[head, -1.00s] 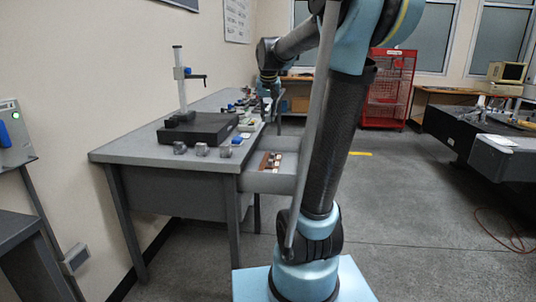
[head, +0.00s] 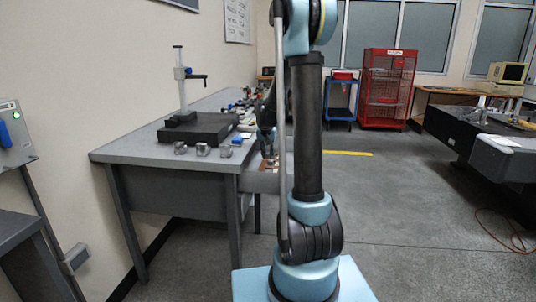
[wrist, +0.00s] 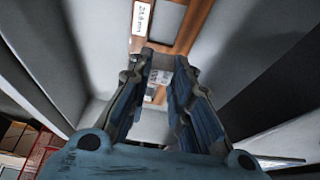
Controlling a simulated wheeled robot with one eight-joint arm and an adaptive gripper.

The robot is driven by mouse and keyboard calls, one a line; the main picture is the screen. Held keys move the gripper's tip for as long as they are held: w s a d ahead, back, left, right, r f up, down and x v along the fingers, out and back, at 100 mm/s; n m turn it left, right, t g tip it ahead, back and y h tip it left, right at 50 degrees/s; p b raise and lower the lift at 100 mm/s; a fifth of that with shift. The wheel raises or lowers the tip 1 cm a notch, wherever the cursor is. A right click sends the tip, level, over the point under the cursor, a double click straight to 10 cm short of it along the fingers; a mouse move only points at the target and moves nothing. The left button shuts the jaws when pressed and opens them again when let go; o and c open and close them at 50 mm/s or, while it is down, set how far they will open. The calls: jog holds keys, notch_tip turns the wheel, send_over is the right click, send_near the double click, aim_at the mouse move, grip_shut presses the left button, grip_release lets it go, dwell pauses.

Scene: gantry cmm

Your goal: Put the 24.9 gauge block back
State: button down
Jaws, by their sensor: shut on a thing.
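My gripper (wrist: 163,58) is shut on a small grey block, the gauge block (wrist: 161,64), held between its fingertips in the wrist view. The block is small there and its marking cannot be read. Ahead of the fingertips is a brown wooden rack (wrist: 186,30) with a white label (wrist: 144,18), whose small print I cannot read surely. In the head view my gripper (head: 267,150) hangs over the open drawer (head: 249,181) at the bench's right side. The rack (head: 270,166) shows partly there, the held block not clearly. Whether the block touches the rack cannot be told.
The grey bench (head: 130,151) carries a black plate (head: 198,128) with a height stand (head: 181,80), several metal pieces and a blue block (head: 237,140). The drawer's grey walls (wrist: 85,40) flank my gripper. Open floor (head: 400,190) lies to the right.

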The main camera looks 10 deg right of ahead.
jog(key=shift+f, duration=3.1)
jog(key=shift+f, duration=0.45)
jog(key=c, duration=1)
grip_release()
jog(key=shift+r, duration=3.55)
jog(key=shift+s, duration=0.1)
